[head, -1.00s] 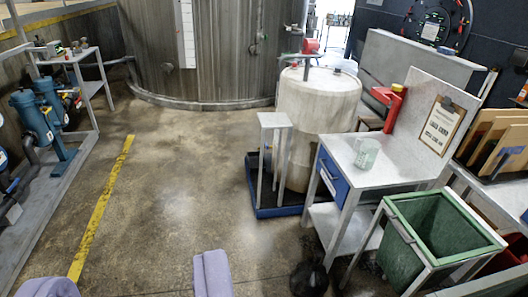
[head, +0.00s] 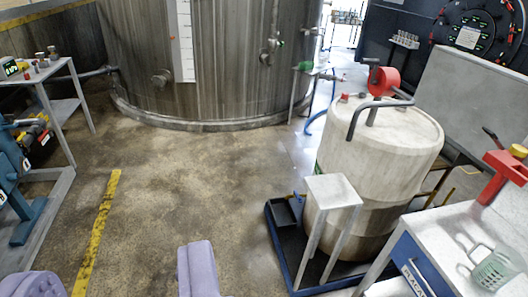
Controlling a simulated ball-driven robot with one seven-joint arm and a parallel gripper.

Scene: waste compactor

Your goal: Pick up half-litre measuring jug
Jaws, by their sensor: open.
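The measuring jug (head: 495,270) is a pale, translucent greenish cup with a handle at its left. It stands on the light grey worktop at the lower right of the head view, near the picture's right edge. Its volume marking is too small to read. My gripper (head: 114,276) shows as two lilac fingers at the bottom left, set wide apart. It is open and empty, over bare floor, well to the left of the jug and not touching anything.
The grey worktop (head: 446,236) has a blue drawer (head: 411,264) and a red stand (head: 504,172). A white tank (head: 378,150) and a small grey stand (head: 333,191) in a blue-edged tray lie between my gripper and the jug. The floor ahead (head: 190,165) is clear.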

